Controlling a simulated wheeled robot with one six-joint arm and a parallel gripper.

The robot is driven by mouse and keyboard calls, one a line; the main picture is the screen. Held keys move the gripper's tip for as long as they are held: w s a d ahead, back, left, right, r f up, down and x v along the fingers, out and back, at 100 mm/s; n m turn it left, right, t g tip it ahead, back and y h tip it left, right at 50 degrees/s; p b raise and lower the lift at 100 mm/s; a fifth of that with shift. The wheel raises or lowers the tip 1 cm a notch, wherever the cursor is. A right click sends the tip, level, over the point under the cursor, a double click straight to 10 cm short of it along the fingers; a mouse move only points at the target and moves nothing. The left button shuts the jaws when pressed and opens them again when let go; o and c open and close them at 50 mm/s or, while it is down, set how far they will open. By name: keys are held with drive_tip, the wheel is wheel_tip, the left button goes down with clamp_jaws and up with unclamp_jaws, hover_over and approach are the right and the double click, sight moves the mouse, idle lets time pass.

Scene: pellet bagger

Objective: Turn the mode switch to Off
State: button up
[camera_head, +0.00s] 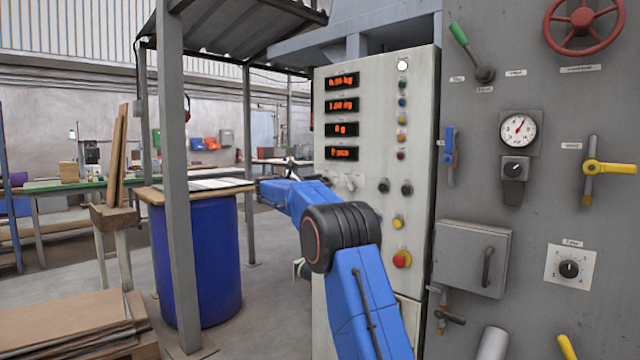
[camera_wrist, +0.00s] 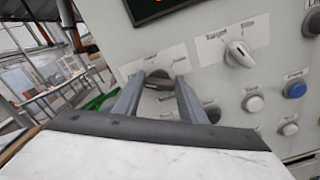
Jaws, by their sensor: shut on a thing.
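In the wrist view, a dark rotary switch knob (camera_wrist: 160,84) sits on the pale control panel, in front of a white label plate. Its lettering is too blurred to read; by its place in the jaws I take it for the mode switch. My gripper (camera_wrist: 158,88) has its two grey fingers on either side of this knob and is shut on it. The knob's pointing direction is hard to tell, as the fingers cover parts of it. In the head view, my blue arm reaches to the control panel (camera_head: 364,75), and the knob cannot be made out there.
A pale knob (camera_wrist: 239,54) labelled Target Trim is to the right of my fingers. Push buttons, including a blue one (camera_wrist: 295,89), are lower right. Red displays (camera_head: 342,105) are on the panel. A blue drum (camera_head: 215,250) and a grey post (camera_head: 178,180) stand to the left.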

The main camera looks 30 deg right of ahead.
drive_tip(key=shift+f, duration=0.15)
drive_tip(key=o, duration=1.1)
drive_tip(key=shift+a, duration=0.1)
drive_tip(key=shift+c, duration=0.2)
drive_tip(key=v, duration=1.7)
drive_tip(key=shift+a, duration=0.2)
drive_tip(key=shift+s, duration=0.1)
